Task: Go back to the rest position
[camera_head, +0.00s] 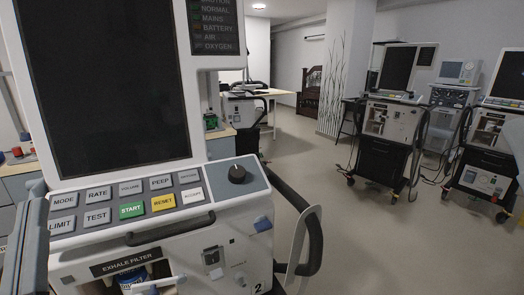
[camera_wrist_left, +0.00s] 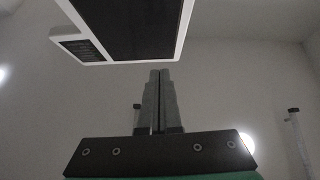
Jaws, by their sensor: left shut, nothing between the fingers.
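My left gripper (camera_head: 37,188) stands at the lower left of the head view, close in front of the left edge of the near ventilator (camera_head: 66,180). In the left wrist view its two fingers (camera_wrist_left: 159,75) are together and hold nothing. The near ventilator has a dark screen (camera_head: 104,85), a keypad with a green START button (camera_head: 132,210) and a yellow RESET button (camera_head: 163,203), and a black knob (camera_head: 238,174). In the left wrist view the dark screen (camera_wrist_left: 130,25) lies beyond the fingertips. My right gripper does not show in either view.
A black handle (camera_head: 314,240) sticks out at the ventilator's right side. More ventilators (camera_head: 392,120) stand on wheels at the right, with cables on the floor. Open floor (camera_head: 340,225) lies between them and the near ventilator. A desk (camera_head: 285,93) stands further back.

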